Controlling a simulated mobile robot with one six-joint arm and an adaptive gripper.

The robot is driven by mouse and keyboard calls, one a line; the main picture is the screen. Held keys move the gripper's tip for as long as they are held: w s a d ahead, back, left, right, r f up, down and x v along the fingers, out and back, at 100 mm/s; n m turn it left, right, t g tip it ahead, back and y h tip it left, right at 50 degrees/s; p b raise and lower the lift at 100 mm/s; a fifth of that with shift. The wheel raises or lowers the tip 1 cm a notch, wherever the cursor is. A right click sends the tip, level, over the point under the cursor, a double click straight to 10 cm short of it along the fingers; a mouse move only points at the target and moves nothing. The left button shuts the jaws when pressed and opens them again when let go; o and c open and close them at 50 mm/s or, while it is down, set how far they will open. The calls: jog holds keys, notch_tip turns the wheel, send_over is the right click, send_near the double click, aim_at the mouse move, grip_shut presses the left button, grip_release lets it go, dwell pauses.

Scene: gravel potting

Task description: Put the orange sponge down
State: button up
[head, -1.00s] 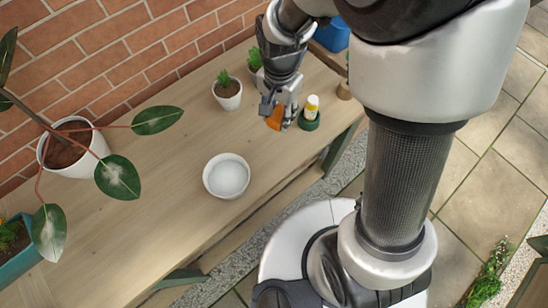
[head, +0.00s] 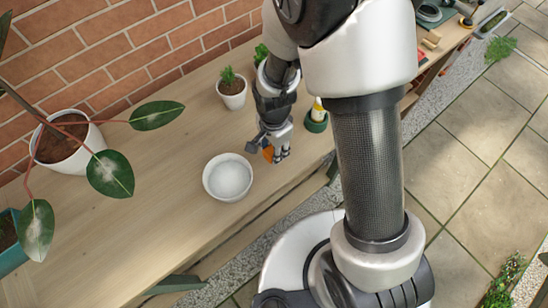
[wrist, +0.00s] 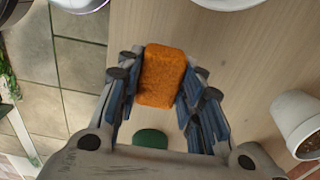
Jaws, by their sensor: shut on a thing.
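The orange sponge (head: 268,153) is between the fingers of my gripper (head: 274,150), just right of the white bowl (head: 212,190) in the head view. In the wrist view the sponge (wrist: 160,78) is a rough orange block, with the blue-grey fingers of my gripper (wrist: 163,82) shut against its two long sides. Bare wood of the bench (wrist: 225,60) shows beyond it. The sponge appears to be above the bench; the height of the gap is hard to tell. In the head view the fingers partly hide the sponge.
A green holder (head: 316,124) with a yellow-topped white bottle (head: 318,107) stands behind to the right. A small potted plant (head: 232,95) stands behind the bowl. A large-leaved plant in a white pot (head: 68,145) is at the left. Bare bench lies left and in front of the bowl.

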jog(key=shift+f+b, duration=0.75)
jog(key=shift+f, duration=1.65)
jog(key=shift+f, duration=0.1)
jog(key=o, duration=0.9)
jog(key=shift+o, duration=0.2)
notch_tip(320, 180, up, 12)
jog(key=p, duration=0.4)
jog(key=shift+r, duration=0.25)
jog(key=s+d+r+n+t, duration=0.2)
jog(key=s+d+r+n, duration=0.15)
jog(key=r, duration=0.65)
jog(key=s+d+r+n+t, duration=0.1)
jog(key=s+d+r+n, duration=0.3)
jog(key=r, duration=0.6)
jog(key=s+d+r+n+t, duration=0.1)
jog(key=s+d+r+n, duration=0.2)
jog(key=s, duration=0.3)
jog(key=shift+d+r+n+t, duration=0.2)
jog(key=shift+r+n+t, duration=0.15)
jog(key=shift+r, duration=0.25)
